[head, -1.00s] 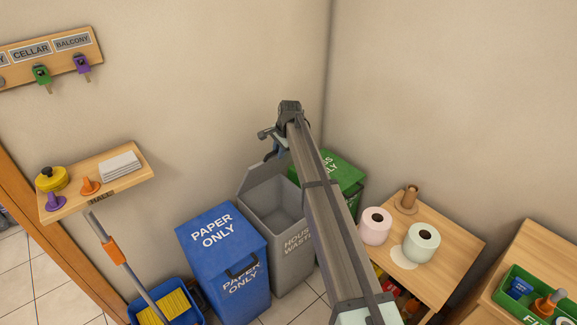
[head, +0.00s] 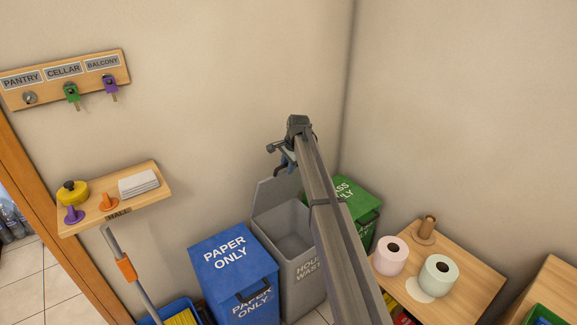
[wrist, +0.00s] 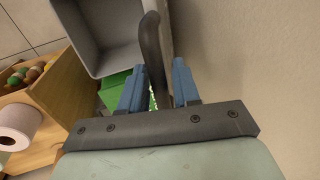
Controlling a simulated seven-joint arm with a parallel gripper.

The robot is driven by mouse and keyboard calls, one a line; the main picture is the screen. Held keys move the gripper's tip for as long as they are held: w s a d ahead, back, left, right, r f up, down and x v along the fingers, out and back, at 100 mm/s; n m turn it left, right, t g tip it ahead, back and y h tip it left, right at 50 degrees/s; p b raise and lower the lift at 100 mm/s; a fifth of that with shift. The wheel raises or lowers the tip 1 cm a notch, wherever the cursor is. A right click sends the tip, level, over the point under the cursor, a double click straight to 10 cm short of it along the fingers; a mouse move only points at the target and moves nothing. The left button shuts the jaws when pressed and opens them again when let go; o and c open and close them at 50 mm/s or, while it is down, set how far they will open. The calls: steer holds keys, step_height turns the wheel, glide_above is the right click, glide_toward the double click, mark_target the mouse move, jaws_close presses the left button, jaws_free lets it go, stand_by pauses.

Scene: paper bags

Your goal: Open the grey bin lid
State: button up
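The grey bin (head: 303,270) marked for house waste stands between the blue and green bins. Its lid (head: 276,194) is raised and leans back near the wall, and the bin's inside shows empty. My gripper (head: 280,163) is above the raised lid, beyond the end of my arm. In the wrist view, my gripper (wrist: 158,85) has its two blue fingers apart. A dark curved bar (wrist: 152,50), which looks like the lid's handle, passes between them. Narrow gaps seem to show beside the bar. The open grey bin (wrist: 110,35) shows beyond. My arm hides part of the grey bin.
A blue paper bin (head: 235,270) stands left and a green bin (head: 360,203) right, both lidded. A wooden table (head: 455,260) with paper rolls is at the right. A small shelf (head: 115,200) and key board (head: 65,78) hang on the left wall.

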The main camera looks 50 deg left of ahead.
steer(key=shift+o, duration=0.6)
steer(key=v, duration=1.3)
steer(key=shift+r, duration=0.4)
steer(key=shift+d, duration=0.1)
